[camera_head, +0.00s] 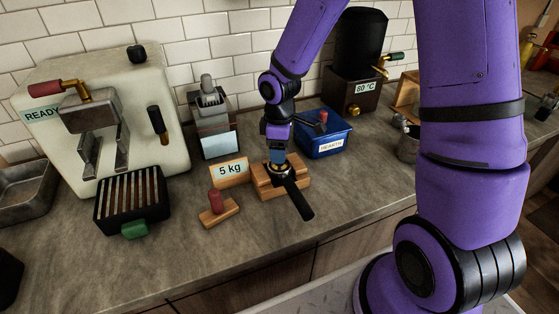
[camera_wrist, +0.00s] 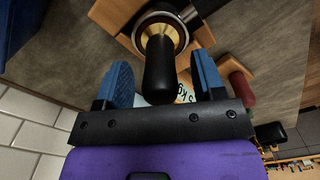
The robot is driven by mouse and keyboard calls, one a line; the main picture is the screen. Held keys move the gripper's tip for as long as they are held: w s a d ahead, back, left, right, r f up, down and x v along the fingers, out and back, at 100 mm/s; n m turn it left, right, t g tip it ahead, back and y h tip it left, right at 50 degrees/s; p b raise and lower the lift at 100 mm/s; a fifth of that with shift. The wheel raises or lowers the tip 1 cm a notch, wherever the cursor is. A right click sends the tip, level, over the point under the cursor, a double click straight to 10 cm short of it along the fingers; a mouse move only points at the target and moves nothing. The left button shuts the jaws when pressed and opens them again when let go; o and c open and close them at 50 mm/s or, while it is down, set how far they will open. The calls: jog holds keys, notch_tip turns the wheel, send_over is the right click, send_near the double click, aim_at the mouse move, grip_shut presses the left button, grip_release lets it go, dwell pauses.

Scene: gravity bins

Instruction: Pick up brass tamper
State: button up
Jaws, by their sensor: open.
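The brass tamper has a black handle and a brass base. In the wrist view its black handle (camera_wrist: 160,75) points toward the camera, between the two blue fingers. Its brass base (camera_wrist: 160,32) sits in the round metal basket of a portafilter. In the head view only a little brass (camera_head: 280,171) shows below the fingers; the rest is hidden by my gripper. The portafilter (camera_head: 297,197) rests on a wooden block (camera_head: 264,184), its black handle toward the counter front. My gripper (camera_head: 277,155) is open, pointing down over the tamper, with gaps beside the handle.
A red-handled piece (camera_head: 215,202) on a wooden base and a "5 kg" card (camera_head: 230,172) stand left of the block. A blue bin (camera_head: 325,139) stands close behind right, a grinder (camera_head: 212,125) behind left. The front counter is clear.

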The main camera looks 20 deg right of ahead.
jog(key=shift+f, duration=0.6)
grip_shut()
jog(key=shift+r, duration=0.1)
